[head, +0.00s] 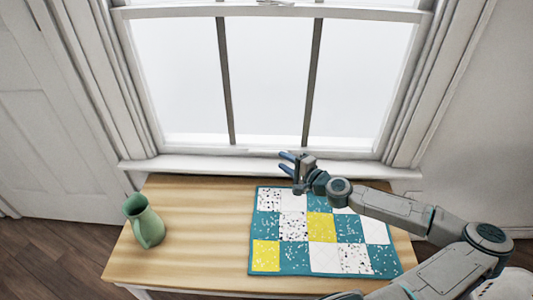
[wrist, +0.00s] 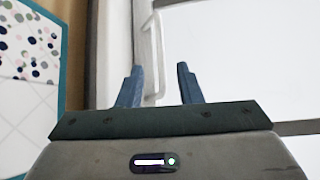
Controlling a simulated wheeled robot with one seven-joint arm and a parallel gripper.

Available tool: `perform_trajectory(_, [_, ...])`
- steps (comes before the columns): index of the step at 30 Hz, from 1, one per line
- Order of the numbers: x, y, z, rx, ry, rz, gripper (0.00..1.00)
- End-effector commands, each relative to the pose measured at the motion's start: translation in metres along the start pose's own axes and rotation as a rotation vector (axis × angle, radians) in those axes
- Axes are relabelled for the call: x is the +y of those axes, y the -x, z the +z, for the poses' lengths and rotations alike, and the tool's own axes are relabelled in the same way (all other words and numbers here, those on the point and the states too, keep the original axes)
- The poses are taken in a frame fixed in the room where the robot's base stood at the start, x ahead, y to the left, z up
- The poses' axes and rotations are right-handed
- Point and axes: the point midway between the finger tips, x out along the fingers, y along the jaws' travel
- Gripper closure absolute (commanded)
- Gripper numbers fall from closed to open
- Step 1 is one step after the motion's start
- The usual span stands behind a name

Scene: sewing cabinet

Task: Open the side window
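The window (head: 268,80) is a white-framed sash with dark upright bars, above the back of the table. Its lower sash seems down, with its bottom rail near the sill (head: 190,164). My gripper (head: 285,162) is just in front of the sill, right of the window's middle, fingers toward the glass. In the wrist view the gripper (wrist: 159,72) is open, with two blue fingers apart. A slim white handle-like bar (wrist: 157,45) on the window frame shows beyond and partly between the fingertips, nearer the left one. I cannot tell whether they touch it.
A wooden table (head: 190,215) stands below the window. A green jug (head: 145,222) stands at its left. A teal, white and yellow patchwork quilt (head: 322,228) lies flat on the right, under my arm. A white panelled door (head: 50,120) is at the left.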

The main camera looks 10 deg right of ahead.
Motion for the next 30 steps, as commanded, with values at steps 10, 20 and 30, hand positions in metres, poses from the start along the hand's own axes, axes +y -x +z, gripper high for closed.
perform_trajectory(10, [0.001, -0.06, 0.001, -0.002, 0.002, 0.001, 0.67])
perform_trajectory(20, [0.0, -0.09, 0.0, -0.001, 0.002, 0.001, 0.67])
perform_trajectory(30, [0.0, -0.092, 0.0, -0.001, 0.001, 0.001, 0.73])
